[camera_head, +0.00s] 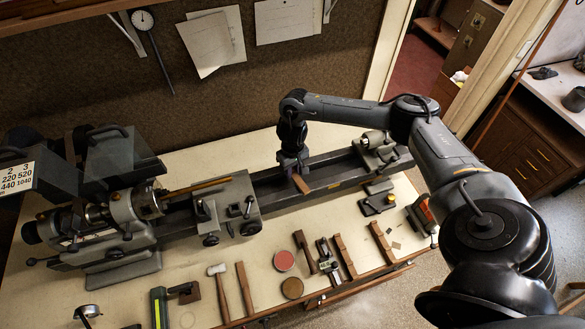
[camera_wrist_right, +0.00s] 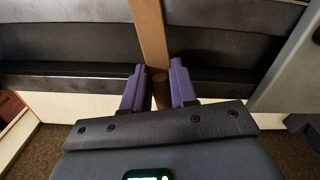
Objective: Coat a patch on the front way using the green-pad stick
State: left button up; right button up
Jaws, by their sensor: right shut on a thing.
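My right gripper (camera_head: 293,172) is over the lathe bed, between the carriage and the tailstock. It is shut on a flat brown wooden stick (camera_head: 303,185), which slants down over the bed's front side. In the right wrist view the purple fingers (camera_wrist_right: 158,88) press the stick (camera_wrist_right: 151,35) from both sides. The stick runs away from the gripper across the dark rails. Its green pad does not show, and I cannot tell whether the stick touches the metal. The front way (camera_head: 345,182) is the dark rail along the bed's near side. I see no clear coat on it. My left gripper is not in view.
The carriage (camera_head: 228,209) stands left of the gripper and the tailstock (camera_head: 381,150) right. On the bench in front lie a red-topped round tin (camera_head: 284,261), a brown disc (camera_head: 292,289), a hammer (camera_head: 218,287) and several wooden sticks (camera_head: 345,257). The bed between carriage and tailstock is otherwise clear.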

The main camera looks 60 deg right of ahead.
jog(key=shift+f, duration=0.35)
